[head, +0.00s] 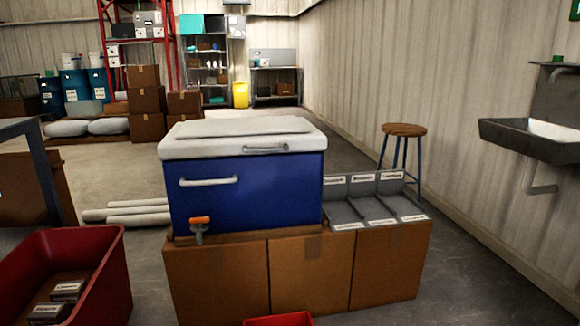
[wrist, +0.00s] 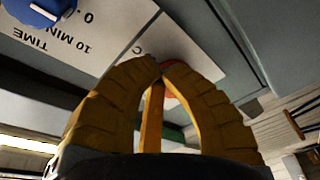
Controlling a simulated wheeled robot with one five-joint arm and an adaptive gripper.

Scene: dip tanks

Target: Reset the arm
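My gripper (wrist: 163,68) shows in the wrist view as two ridged, yellow-brown fingers. Their tips come together at the top of an arch, and I see no object held between them. Just beyond the tips is a grey panel with a white label (wrist: 95,38) reading "TIME" and "10 MIN". A blue knob (wrist: 42,10) is on the panel at the upper left. The fingers hide part of the panel, and I cannot tell whether the tips touch it. My arm and gripper do not show in the head view.
A blue cooler (head: 245,190) with a white lid stands on cardboard boxes (head: 215,280), beside grey labelled bins (head: 372,208). A red bin (head: 115,275) is at lower left. A stool (head: 404,130) and a wall sink (head: 530,135) are right. Floor behind the cooler is partly clear.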

